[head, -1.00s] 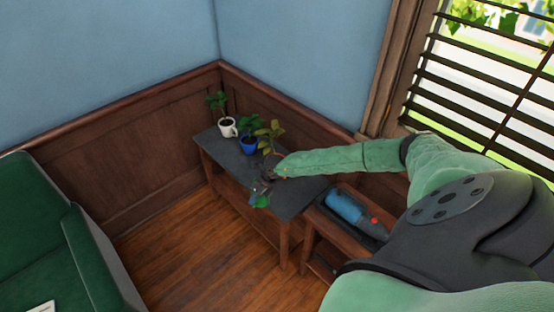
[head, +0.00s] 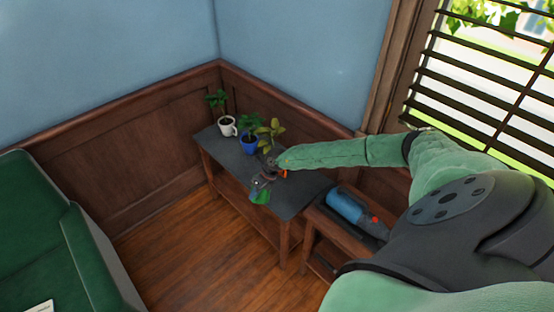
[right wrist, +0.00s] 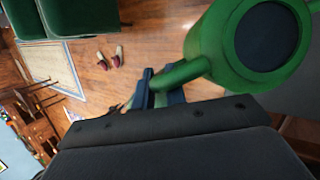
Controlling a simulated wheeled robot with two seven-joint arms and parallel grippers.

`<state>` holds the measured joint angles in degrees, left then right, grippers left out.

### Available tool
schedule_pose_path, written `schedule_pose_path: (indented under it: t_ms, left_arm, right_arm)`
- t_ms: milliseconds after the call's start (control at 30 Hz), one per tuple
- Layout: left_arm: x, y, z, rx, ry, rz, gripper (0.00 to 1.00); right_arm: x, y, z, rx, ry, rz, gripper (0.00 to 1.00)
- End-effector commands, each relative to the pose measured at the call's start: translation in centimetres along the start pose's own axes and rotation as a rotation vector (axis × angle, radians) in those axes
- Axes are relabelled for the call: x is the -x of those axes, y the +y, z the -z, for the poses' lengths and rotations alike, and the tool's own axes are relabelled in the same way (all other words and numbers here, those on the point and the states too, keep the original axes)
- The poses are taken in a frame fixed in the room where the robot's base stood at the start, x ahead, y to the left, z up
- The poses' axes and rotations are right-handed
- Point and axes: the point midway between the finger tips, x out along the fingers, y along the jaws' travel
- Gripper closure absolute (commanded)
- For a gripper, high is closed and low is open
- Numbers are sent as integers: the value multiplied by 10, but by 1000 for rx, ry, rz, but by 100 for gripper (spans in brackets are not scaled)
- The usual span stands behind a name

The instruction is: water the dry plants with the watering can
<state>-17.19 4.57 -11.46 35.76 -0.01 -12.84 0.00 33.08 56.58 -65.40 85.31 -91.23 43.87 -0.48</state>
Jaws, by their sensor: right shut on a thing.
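My right gripper (head: 264,181) is over the dark-topped table, shut on the green watering can (head: 260,197). In the right wrist view the can (right wrist: 225,38) is large at upper right, its green handle between my jaws (right wrist: 160,88). A plant in a white mug (head: 227,126) stands at the table's far end. A plant in a blue pot (head: 249,146) stands beside it. A third plant (head: 270,133) has yellowish leaves; its pot is partly hidden. Something orange shows by my right wrist, too small to name. My left gripper is out of view.
The table (head: 208,140) stands against the wood-panelled wall. A green sofa (head: 85,250) is at left. Wood floor (head: 190,245) between is clear.

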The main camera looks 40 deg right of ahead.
Motion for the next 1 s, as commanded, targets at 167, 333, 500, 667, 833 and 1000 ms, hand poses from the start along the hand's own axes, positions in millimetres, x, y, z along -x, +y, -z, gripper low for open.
schedule_pose_path:
  t_ms: [167, 333, 500, 667, 833, 1000]
  left_arm:
    - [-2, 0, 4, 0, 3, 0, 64]
    - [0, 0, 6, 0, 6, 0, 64]
    - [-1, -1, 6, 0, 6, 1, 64]
    - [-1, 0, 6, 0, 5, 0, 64]
    - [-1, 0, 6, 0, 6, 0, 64]
    - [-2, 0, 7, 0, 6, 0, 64]
  right_arm:
    - [4, -1, -2, -6, 2, -10, 100]
    - [5, -1, -3, -7, 3, -13, 100]
    - [5, -1, -3, -7, 3, -13, 100]
    - [6, -1, -3, -9, 4, -18, 100]
    - [6, -1, -3, -8, 4, -17, 100]
    - [8, -2, -4, -10, 6, -22, 100]
